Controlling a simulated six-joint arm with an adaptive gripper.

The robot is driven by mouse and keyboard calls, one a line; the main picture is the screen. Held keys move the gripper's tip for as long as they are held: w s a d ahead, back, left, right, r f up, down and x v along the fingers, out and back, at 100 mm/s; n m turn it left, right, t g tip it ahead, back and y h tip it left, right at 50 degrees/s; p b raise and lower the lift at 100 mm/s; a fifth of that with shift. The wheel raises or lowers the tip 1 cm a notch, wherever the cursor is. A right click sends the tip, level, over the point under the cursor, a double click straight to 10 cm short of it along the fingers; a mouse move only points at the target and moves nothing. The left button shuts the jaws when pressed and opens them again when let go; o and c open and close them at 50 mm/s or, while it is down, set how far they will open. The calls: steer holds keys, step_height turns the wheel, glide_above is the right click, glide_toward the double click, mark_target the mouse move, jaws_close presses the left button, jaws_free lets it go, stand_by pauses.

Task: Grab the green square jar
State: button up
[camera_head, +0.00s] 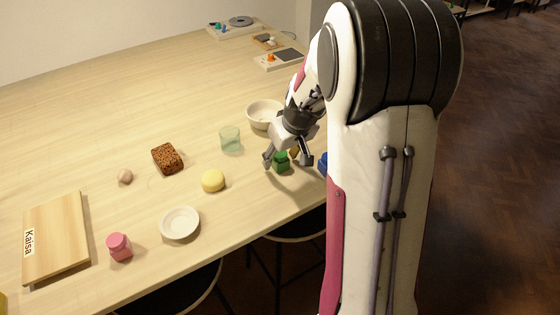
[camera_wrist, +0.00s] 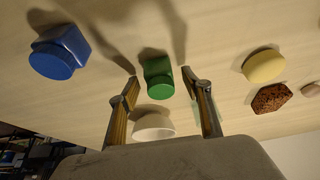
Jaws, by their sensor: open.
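The green square jar (camera_head: 281,162) stands on the table near its right edge. My gripper (camera_head: 287,164) is open above it, with the fingers spread on either side of the jar. In the wrist view the green jar (camera_wrist: 158,78) shows ahead of and between the two open fingers (camera_wrist: 162,75), with its round lid toward the camera. I cannot see either finger touching it.
A blue jar (camera_wrist: 58,52) stands close by; it is partly hidden behind my arm in the head view (camera_head: 323,163). A white bowl (camera_head: 262,114), a clear green glass (camera_head: 230,139), a yellow round item (camera_head: 213,181) and a brown loaf (camera_head: 167,158) are nearby.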

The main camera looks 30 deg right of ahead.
mark_target(281, 154)
steer(key=shift+c, duration=0.5)
steer(key=c, duration=1.3)
steer(key=shift+o, duration=0.2)
steer(key=shift+r, duration=0.2)
steer(key=shift+r, duration=4.85)
